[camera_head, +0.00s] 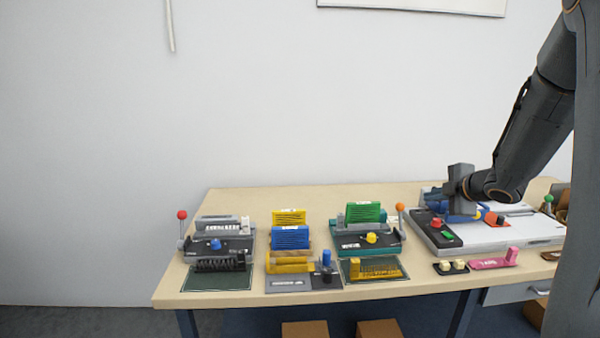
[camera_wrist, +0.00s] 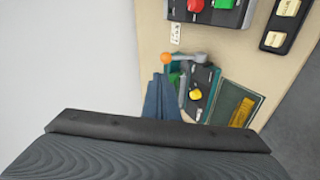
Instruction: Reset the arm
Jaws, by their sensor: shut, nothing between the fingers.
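My arm reaches in from the right of the head view, and my gripper (camera_head: 452,189) is above the back of the large grey-white machine at the table's right. Its fingers are hard to make out there. In the wrist view a dark bar and ribbed pad of my own fill the bottom. A blue-grey shape, probably my fingers, stands out beyond the bar, overlapping the left side of the green machine (camera_wrist: 199,90) in the picture. My gripper is shut and holds nothing.
The wooden table (camera_head: 300,198) carries a black machine (camera_head: 232,244) with a red-ball lever, yellow and blue racks (camera_head: 290,238), the green machine (camera_head: 370,239) with an orange-ball lever, and the large machine (camera_head: 520,232) with red and green buttons. The table's back strip is clear.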

